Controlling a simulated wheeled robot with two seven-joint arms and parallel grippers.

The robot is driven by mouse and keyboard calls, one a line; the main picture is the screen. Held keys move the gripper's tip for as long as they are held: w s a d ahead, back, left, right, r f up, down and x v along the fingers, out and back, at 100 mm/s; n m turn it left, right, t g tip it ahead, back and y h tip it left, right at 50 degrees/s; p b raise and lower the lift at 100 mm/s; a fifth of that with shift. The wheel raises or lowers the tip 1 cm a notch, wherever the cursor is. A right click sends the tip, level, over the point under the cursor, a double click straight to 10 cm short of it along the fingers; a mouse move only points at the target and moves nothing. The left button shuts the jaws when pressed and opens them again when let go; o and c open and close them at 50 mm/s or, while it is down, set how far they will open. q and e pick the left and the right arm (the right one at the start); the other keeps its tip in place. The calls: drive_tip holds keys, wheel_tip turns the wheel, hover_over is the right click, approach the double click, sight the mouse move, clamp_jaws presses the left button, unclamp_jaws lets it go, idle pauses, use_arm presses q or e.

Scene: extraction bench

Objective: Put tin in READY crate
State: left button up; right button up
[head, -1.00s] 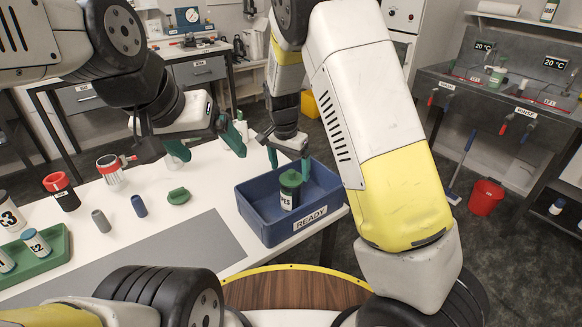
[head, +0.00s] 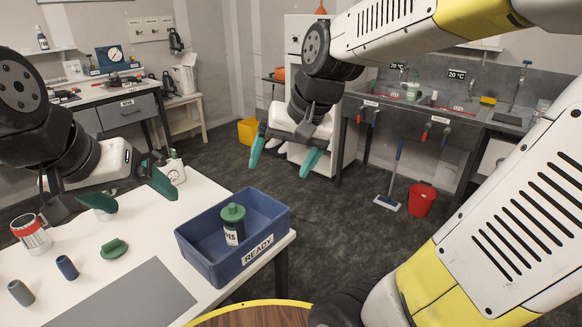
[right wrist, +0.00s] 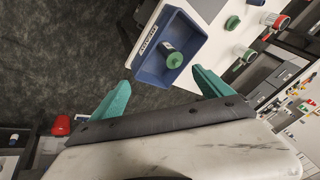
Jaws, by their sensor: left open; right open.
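The tin, a dark container with a green cap and a white label (head: 233,224), stands upright inside the blue READY crate (head: 215,267). The crate sits at the right end of the white table. The right wrist view shows the tin (right wrist: 174,60) in the crate (right wrist: 150,62) too, beyond my fingers. My right gripper (head: 284,158) is open and empty, up and to the right of the crate, apart from it. My left gripper (head: 135,190) is open over the table, left of the crate, with nothing seen between its fingers.
On the table (head: 140,290) are a green lid-like piece (head: 114,249), a blue cylinder (head: 67,267), a grey cylinder (head: 21,293) and a red-and-white jar (head: 32,235). A white bottle (head: 174,170) stands behind my left gripper. A red bucket (head: 421,200) stands on the floor.

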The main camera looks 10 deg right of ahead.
drive_tip(key=s+d+r+n+t, duration=0.1)
drive_tip(key=s+d+n+t, duration=0.1)
drive_tip(key=s, duration=0.6)
drive_tip(key=shift+d+r+h, duration=0.25)
drive_tip(key=shift+d+h, duration=0.05)
drive_tip(key=shift+h, duration=0.1)
idle(0.5)
